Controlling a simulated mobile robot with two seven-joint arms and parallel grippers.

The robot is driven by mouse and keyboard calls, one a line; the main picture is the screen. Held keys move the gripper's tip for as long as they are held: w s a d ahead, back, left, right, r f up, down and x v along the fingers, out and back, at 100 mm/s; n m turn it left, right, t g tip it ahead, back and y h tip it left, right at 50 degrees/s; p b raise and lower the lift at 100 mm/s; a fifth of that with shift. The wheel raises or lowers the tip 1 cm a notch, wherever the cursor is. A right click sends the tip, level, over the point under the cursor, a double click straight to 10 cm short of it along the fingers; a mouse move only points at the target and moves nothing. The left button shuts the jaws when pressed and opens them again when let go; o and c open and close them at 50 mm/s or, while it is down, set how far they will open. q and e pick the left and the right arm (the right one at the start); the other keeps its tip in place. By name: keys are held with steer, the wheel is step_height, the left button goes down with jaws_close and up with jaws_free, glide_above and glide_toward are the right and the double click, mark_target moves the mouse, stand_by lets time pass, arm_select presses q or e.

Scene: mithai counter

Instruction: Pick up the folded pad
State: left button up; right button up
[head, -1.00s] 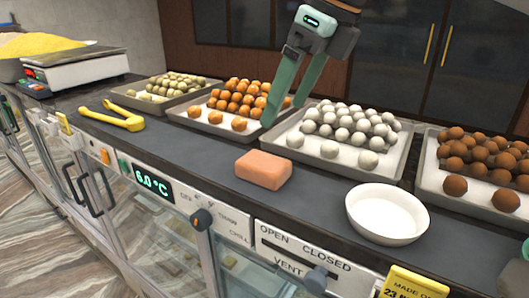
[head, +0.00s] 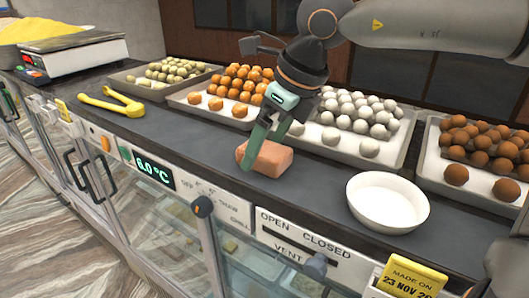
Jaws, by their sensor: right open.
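The folded pad is a salmon-pink block (head: 274,160) lying on the dark counter top, in front of the trays of sweets. My right gripper (head: 264,150) reaches down to it from above, with green fingers. The jaws are open. One finger crosses in front of the pad's left part, and the other comes down at its far side, where its tip is hidden. I cannot tell whether either finger touches the pad. My left gripper is not in view.
A white bowl (head: 388,204) stands to the right of the pad. Behind are trays of orange (head: 213,114), white (head: 347,151) and brown sweets (head: 455,186). Yellow tongs (head: 112,103) lie to the left, near a scale (head: 72,54). The counter between tongs and pad is clear.

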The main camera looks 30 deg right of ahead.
mark_target(265, 148)
steer(key=shift+w+a+f, duration=0.1)
steer(key=shift+w+f, duration=0.1)
steer(key=shift+f, duration=0.25)
steer(key=c, duration=1.3)
step_height(265, 148, up, 10)
steer(key=o, duration=0.8)
steer(key=c, duration=0.6)
